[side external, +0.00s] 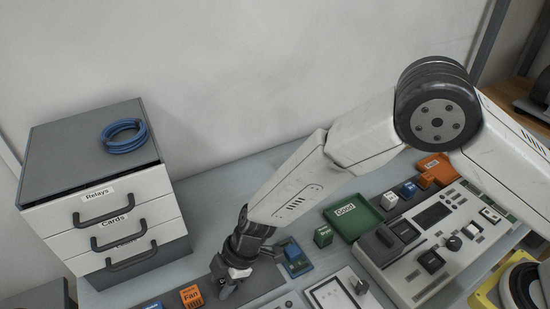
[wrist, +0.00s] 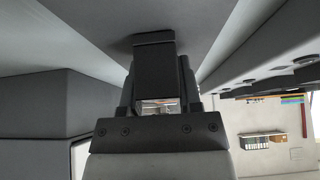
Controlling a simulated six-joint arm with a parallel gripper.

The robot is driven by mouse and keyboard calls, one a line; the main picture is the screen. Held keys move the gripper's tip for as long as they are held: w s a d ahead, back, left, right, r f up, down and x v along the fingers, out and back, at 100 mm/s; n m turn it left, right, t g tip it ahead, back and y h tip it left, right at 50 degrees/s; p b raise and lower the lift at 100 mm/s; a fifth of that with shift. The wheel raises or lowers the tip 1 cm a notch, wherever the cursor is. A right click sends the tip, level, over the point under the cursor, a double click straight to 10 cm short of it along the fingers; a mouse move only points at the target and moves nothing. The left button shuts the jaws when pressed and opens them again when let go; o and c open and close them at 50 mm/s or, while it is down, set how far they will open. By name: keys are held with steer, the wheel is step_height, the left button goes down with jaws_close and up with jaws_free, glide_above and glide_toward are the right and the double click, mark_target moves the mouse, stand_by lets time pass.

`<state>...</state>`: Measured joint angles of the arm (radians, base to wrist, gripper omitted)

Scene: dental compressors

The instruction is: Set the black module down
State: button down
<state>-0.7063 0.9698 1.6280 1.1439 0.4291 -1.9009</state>
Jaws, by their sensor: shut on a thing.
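My gripper (side external: 226,286) points down at the front of the bench, at the left part of a dark grey mat (side external: 262,283). In the wrist view my gripper (wrist: 157,88) is shut on the black module (wrist: 154,66), a dark block between the two fingers. The module's far end is very close to a grey surface; I cannot tell whether it touches. In the side view the module is hard to tell apart from the dark fingers.
An orange Fan module (side external: 191,296) is just left of my gripper. A blue module (side external: 294,258) is to its right. A green Good tray (side external: 352,216), a green module (side external: 323,236) and a control panel (side external: 440,245) stand further right. A drawer cabinet (side external: 100,190) with blue coil (side external: 123,136) is left.

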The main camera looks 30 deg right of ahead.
steer(key=shift+c, duration=1.4)
jaws_free()
steer(key=shift+d+r, duration=0.1)
steer(key=shift+r, duration=0.25)
steer(key=v, duration=1.1)
steer(key=shift+d+r, duration=0.15)
steer(key=shift+r, duration=0.05)
steer(key=s+d+r+m+t+h, duration=0.1)
steer(key=s+d+r+m+h, duration=0.1)
steer(key=d+m, duration=0.7)
steer(key=s+d+r+m+t+h, duration=0.1)
steer(key=s+d+m+h, duration=0.3)
steer(key=d, duration=2.1)
steer(key=s+r+m, duration=0.1)
steer(key=s+m, duration=0.1)
steer(key=m, duration=0.3)
steer(key=shift+s+r+t, duration=0.2)
steer(key=shift+t, duration=0.1)
